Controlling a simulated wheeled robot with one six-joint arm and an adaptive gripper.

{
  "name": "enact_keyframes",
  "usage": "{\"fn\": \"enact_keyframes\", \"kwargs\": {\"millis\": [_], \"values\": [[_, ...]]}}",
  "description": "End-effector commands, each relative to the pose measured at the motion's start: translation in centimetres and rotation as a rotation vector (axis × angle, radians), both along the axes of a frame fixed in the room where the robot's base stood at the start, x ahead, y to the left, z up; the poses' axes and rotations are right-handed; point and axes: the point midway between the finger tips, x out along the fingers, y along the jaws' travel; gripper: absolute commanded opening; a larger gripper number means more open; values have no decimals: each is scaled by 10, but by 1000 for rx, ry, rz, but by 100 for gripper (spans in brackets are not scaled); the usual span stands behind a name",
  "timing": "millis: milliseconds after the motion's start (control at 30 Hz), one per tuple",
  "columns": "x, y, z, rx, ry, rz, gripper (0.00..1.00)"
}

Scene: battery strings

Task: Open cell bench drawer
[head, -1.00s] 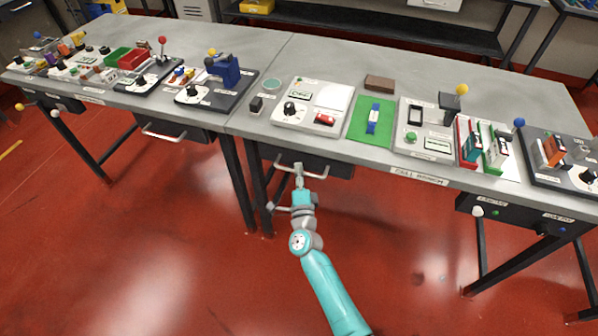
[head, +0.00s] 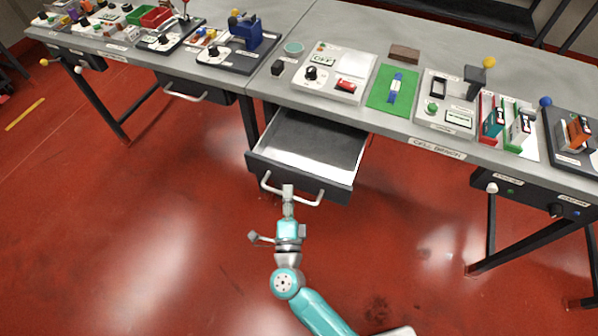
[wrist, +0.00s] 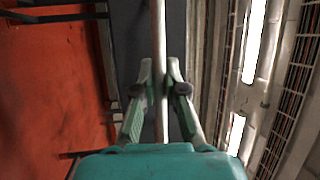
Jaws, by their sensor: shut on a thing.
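The cell bench drawer (head: 312,148) stands pulled well out from under the bench labelled CELL BENCH (head: 437,148).
On the bench top stand a panel with a knob and red switch (head: 332,78), a green mat (head: 382,95) and several devices. Another closed drawer with a handle (head: 200,93) is under the bench to the left. The red floor (head: 150,220) in front is open.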

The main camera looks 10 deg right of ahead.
Motion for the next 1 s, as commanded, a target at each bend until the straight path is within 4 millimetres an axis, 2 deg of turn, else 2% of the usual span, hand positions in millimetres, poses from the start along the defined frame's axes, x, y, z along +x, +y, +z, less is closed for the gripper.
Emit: {"fn": "enact_keyframes", "kwargs": {"millis": [33, 200, 500, 733, 1000], "values": [[-12, 10, -1, -1, 2, 8, 0], [-46, 35, -1, -1, 2, 9, 0], [-99, 73, -1, -1, 3, 8, 0], [-126, 93, -1, -1, 2, 5, 0], [-140, 102, -1, 0, 2, 2, 0]]}}
